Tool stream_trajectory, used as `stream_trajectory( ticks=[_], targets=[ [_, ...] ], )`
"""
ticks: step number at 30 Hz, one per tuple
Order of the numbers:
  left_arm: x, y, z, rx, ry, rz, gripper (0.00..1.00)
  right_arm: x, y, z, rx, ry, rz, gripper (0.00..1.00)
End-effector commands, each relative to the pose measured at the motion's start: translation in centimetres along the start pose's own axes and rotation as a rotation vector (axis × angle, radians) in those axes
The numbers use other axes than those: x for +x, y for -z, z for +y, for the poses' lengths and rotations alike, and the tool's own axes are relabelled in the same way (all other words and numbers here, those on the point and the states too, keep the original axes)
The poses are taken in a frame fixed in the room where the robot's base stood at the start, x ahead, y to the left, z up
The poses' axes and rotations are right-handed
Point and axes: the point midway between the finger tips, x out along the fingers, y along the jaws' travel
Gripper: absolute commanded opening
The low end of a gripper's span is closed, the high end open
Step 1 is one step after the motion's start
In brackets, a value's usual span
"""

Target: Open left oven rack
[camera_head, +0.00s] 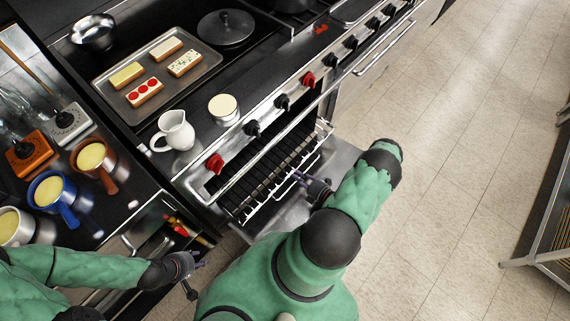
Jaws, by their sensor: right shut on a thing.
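The left oven stands below the range front with its door (344,157) folded down. Its wire rack (264,183) shows in the opening, with dark bars and a bright front rail over the lowered door. My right gripper (304,182) is at the front of the rack and is shut on its front rail; my arm partly hides the door. My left gripper (199,272) is low at the left, in front of the counter and apart from the rack. Its fingers are too small and dark to tell whether they are open.
Red and black knobs (252,129) and a long rail line the range front. A white pitcher (175,131), a cup (223,108) and a tray (196,68) of cakes stand above. An open drawer (155,240) is by my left arm. The tiled floor (440,170) at right is clear.

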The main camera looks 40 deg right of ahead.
Motion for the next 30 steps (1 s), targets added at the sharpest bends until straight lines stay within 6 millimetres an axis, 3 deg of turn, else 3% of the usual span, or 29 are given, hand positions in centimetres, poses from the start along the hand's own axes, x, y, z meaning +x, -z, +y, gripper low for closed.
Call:
stream_trajectory(
  ticks=[3, 10, 25, 26, 28, 30],
  targets=[
    [0.1, 0.0, 0.0, 0.0, 0.0, 0.0, 0.4, -3.0, -0.1, -0.7, 0.001, 0.004, -0.006, 0.0],
    [0.2, 0.0, -0.1, 0.0, 0.0, 0.0, 0.4, -6.3, 0.0, -1.4, 0.0, 0.003, -0.002, 0.0],
    [0.2, 0.0, -0.1, 0.0, 0.0, 0.0, 0.4, -7.2, 0.0, -1.5, -0.001, 0.003, 0.001, 0.0],
    [0.2, 0.0, -0.1, 0.0, 0.0, 0.0, 0.4, -7.2, 0.0, -1.5, -0.001, 0.003, 0.001, 0.18],
    [0.2, 0.0, -0.1, 0.0, 0.0, 0.0, 0.4, -7.2, 0.0, -1.5, -0.001, 0.002, 0.001, 0.38],
    [0.2, 0.0, -0.1, 0.0, 0.0, 0.0, 0.4, -7.2, 0.0, -1.5, -0.001, 0.002, 0.001, 0.4]
  ],
)
